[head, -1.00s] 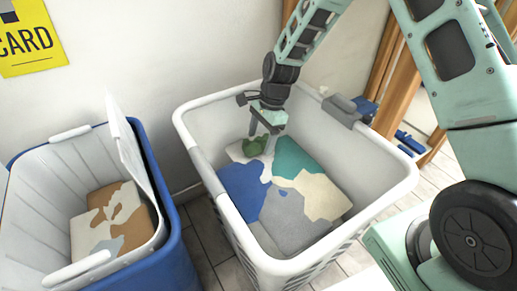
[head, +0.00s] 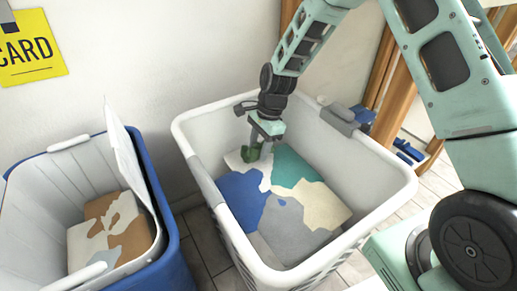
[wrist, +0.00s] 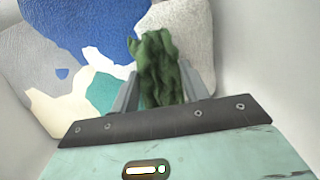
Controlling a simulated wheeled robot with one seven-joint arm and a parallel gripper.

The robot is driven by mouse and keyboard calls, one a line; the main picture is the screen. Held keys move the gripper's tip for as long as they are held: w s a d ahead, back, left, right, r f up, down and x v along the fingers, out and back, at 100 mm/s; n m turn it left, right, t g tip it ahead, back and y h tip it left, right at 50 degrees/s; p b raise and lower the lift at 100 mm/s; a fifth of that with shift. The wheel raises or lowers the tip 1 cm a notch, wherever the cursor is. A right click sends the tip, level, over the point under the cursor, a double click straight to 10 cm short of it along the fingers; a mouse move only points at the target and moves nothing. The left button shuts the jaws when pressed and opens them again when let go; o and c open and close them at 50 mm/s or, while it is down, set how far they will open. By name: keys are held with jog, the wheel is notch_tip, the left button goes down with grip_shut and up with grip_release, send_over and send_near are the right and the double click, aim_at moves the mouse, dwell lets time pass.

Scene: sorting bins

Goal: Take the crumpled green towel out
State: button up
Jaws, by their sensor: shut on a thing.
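The crumpled green towel (head: 249,154) is in the white basket (head: 222,209), near its back left corner, over the patchwork-coloured contents. My gripper (head: 257,152) reaches down into the basket and is shut on the towel. In the wrist view the towel (wrist: 163,70) stands bunched between the two grey fingers. My gripper (wrist: 165,88) hides part of it there. I cannot tell whether the towel still touches the surface below.
Patchwork cloth (head: 285,222) in blue, teal, grey and cream covers the basket's bottom. A blue and white bin (head: 172,262) with a raised lid stands at the left, holding brown and white cloth (head: 118,228). A wall is behind.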

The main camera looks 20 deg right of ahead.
notch_tip(320, 180, up, 9)
jog(key=p, duration=0.3)
jog(key=shift+s, duration=0.1)
jog(key=shift+s+r+p, duration=0.3)
jog(key=shift+s+p, duration=0.1)
jog(key=shift+p, duration=0.15)
jog(key=shift+s+d+r, duration=0.15)
jog(key=shift+s, duration=0.55)
jog(key=shift+p, duration=0.3)
notch_tip(320, 180, up, 21)
jog(key=p, duration=2.2)
send_over(261, 146)
jog(key=s, duration=0.1)
jog(key=shift+s+b, duration=0.2)
jog(key=shift+b, duration=0.1)
